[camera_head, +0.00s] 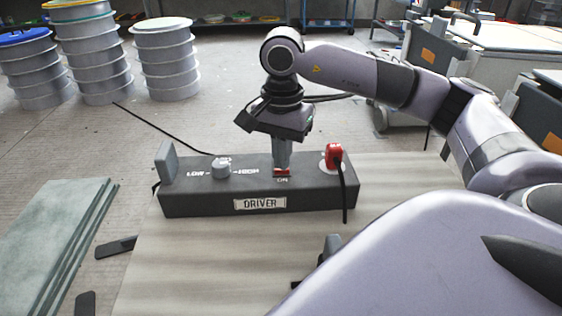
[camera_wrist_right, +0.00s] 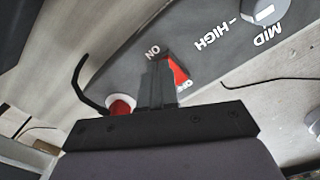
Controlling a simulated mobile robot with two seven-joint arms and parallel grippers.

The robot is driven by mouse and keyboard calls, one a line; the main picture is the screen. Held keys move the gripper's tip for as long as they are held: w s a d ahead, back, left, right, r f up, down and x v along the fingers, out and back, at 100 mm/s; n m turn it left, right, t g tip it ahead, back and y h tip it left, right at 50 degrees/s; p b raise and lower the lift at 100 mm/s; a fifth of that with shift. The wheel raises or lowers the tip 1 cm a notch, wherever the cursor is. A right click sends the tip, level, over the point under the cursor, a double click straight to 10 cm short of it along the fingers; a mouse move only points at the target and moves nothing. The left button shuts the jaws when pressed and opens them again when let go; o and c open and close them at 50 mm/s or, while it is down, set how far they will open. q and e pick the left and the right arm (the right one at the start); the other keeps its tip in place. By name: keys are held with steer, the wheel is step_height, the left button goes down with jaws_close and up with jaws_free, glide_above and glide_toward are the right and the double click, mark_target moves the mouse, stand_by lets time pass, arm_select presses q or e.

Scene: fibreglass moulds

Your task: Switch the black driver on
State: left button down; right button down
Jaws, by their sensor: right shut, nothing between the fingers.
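The black driver (camera_head: 225,204) is a long dark box on a pale board, with a white DRIVER label on its front. Its red switch (camera_head: 282,172) is on top, right of the middle, with ON marked on the near side. In the right wrist view, the red switch (camera_wrist_right: 178,72) lies between the ON and OFF marks, partly hidden by the fingers. My right gripper (camera_head: 282,167) is shut and empty, pointing down with its fingertips at the switch; contact is not clear. Its fingers also show in the wrist view (camera_wrist_right: 157,75). I cannot make out my left gripper.
A grey LOW-MID-HIGH knob (camera_head: 221,169) is left of the switch. A red plug (camera_head: 334,155) with a black cable stands close on the right. Greenish sheets (camera_head: 55,235) lie at left, and stacked white drums (camera_head: 165,60) stand behind. Bare board (camera_head: 200,255) lies in front.

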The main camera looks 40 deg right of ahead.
steer(key=shift+f+b, duration=0.45)
steer(key=shift+f, duration=0.15)
steer(key=shift+r, duration=0.15)
step_height(320, 180, up, 7)
steer(key=p, duration=0.5)
steer(key=shift+p, duration=0.35)
stand_by(0.5)
